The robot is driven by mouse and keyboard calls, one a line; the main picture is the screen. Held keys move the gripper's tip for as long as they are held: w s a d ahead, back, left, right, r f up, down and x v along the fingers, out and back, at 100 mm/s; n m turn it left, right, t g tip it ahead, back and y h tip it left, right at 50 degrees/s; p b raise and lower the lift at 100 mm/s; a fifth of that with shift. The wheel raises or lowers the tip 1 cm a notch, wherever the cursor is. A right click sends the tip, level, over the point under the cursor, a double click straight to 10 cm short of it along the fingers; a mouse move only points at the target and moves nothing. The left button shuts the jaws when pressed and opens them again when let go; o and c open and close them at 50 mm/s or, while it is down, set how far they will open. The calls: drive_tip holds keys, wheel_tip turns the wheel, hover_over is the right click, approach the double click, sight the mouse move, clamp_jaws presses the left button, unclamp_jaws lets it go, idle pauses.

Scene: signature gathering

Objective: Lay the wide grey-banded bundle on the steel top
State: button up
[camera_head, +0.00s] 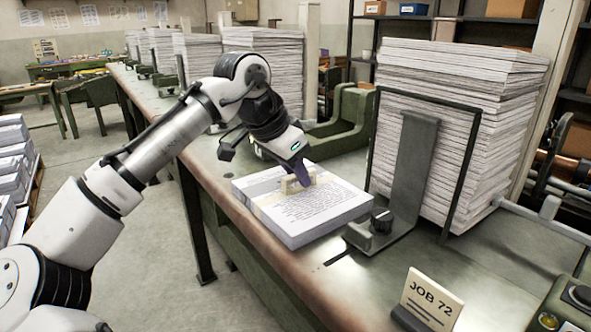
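A wide bundle of white printed sheets (318,222) lies flat on the grey-green bench top (400,283), close to its front edge. A pale band crosses the bundle toward its left side; its colour looks more cream than grey. My gripper (298,182) points down over the middle of the bundle, at its upper face. A small cream block shows at the dark fingertips; I cannot tell whether it is held. The gap between the fingers is hidden, and I cannot tell whether they touch the bundle.
A tall paper stack (455,125) stands behind a dark frame and upright plate right of the bundle. A JOB 72 card (431,298) stands at the front right. A green machine part (345,125) sits behind the bundle. More stacks (262,62) line the bench farther back.

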drive_tip(key=shift+o, duration=0.8)
drive_tip(key=shift+r, duration=0.15)
drive_tip(key=v, duration=1.2)
drive_tip(key=shift+p, duration=0.45)
